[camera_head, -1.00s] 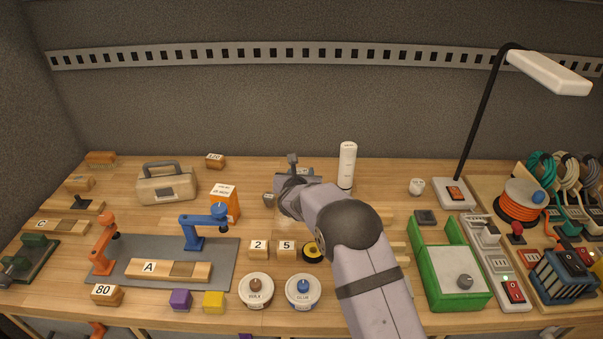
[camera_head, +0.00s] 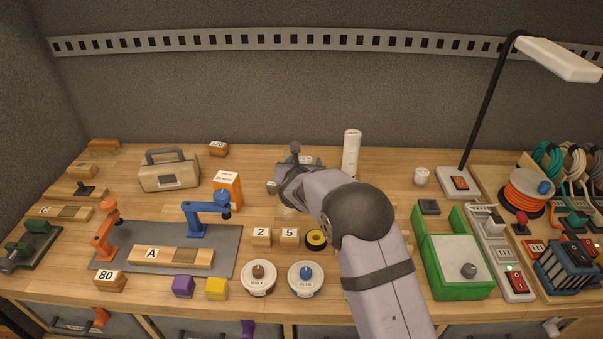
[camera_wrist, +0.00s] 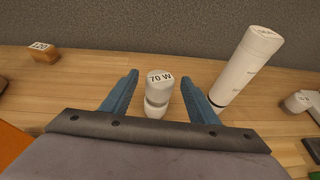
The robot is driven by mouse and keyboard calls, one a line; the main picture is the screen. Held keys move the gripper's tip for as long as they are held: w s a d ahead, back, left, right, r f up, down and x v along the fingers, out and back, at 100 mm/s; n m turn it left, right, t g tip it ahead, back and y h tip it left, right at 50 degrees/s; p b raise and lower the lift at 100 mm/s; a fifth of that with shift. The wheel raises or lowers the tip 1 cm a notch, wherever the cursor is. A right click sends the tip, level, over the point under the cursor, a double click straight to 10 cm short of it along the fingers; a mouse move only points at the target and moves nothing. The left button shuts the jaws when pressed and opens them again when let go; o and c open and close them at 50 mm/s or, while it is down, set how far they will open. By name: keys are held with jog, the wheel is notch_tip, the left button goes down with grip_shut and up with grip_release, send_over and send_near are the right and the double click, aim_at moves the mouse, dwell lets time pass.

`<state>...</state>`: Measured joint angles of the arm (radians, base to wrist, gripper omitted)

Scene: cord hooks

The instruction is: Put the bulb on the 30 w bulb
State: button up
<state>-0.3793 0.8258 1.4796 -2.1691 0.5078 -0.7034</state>
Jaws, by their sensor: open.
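A white bulb-like piece marked 70 W (camera_wrist: 160,79) stands upright between my two blue fingers in the wrist view, with small gaps on both sides. My gripper (camera_wrist: 163,84) is open around it and does not appear to touch it. In the head view my wrist and arm hide most of the gripper and this piece. A small white rounded piece (camera_head: 421,176) stands on the bench to the right of the arm; I cannot read any label on it. I cannot make out a 30 W label in either view.
A tall white cylinder (camera_head: 351,153) stands just right of the gripper, also close in the wrist view (camera_wrist: 244,68). A block marked 120 (camera_head: 218,149) lies to the left. A green tray (camera_head: 461,286) and a desk lamp (camera_head: 459,182) stand at the right.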

jog(key=b+v, duration=0.2)
jog(key=v, duration=0.7)
jog(key=shift+s+b, duration=0.2)
jog(key=shift+b, duration=0.1)
jog(key=shift+d+r, duration=0.1)
jog(key=shift+r, duration=0.05)
